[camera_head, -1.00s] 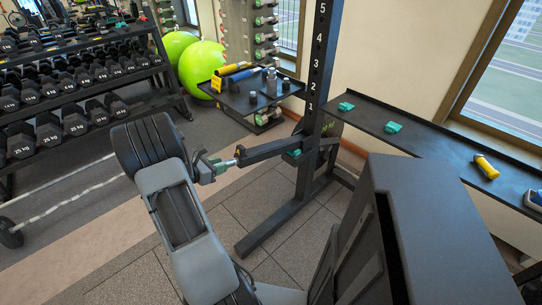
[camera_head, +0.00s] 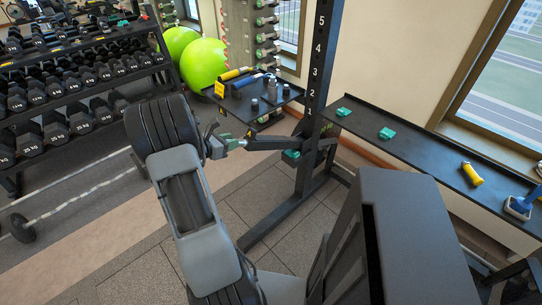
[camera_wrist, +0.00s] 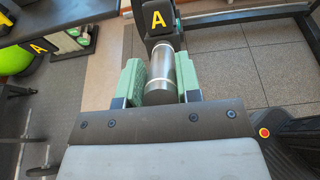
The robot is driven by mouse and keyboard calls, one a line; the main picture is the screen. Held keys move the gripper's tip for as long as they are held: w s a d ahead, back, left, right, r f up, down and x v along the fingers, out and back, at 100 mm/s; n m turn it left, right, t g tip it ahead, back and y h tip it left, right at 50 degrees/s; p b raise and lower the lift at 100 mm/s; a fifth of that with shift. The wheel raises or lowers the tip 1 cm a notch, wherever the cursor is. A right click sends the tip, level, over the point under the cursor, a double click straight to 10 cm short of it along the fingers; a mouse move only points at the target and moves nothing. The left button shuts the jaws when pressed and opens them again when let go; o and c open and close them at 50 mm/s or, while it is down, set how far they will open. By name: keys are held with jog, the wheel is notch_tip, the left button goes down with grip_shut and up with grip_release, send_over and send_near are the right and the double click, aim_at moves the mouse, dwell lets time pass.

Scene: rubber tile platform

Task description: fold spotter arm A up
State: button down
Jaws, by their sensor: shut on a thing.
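Spotter arm A (camera_head: 275,143) is a dark beam joined to the numbered black rack upright (camera_head: 316,75). In the head view it runs left from the upright, close to level in the picture. Its free end carries a silver cylindrical handle (camera_wrist: 159,72), seen in the wrist view beyond my wrist plate. A black block with a yellow A (camera_wrist: 159,20) is just past the handle. My gripper (camera_head: 228,143) is shut on the handle, with green pads on both sides of it; it also shows in the wrist view (camera_wrist: 160,82).
A black tray (camera_head: 240,105) with bottles and small items is just behind the spotter arm. Dumbbell racks stand left. Tiled floor (camera_head: 225,215) is open below.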

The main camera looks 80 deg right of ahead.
jog(key=shift+s+d+r, duration=0.1)
jog(key=shift+d+r, duration=0.1)
jog(key=shift+r, duration=0.45)
jog(key=shift+s+d+r+p, duration=0.1)
jog(key=shift+d+r+p, duration=0.05)
jog(key=shift+r+p, duration=0.2)
jog(key=s+d+r+p, duration=0.5)
jog(key=d+r+p, duration=0.1)
jog(key=r, duration=0.3)
jog(key=shift+d+r, duration=0.35)
jog(key=shift+d, duration=0.05)
jog(key=s+d+r+p, duration=0.5)
jog(key=s+d+r, duration=0.2)
jog(key=d, duration=0.2)
jog(key=shift+r+p, duration=0.3)
jog(key=shift+p, duration=0.1)
jog(key=shift+d+r, duration=0.1)
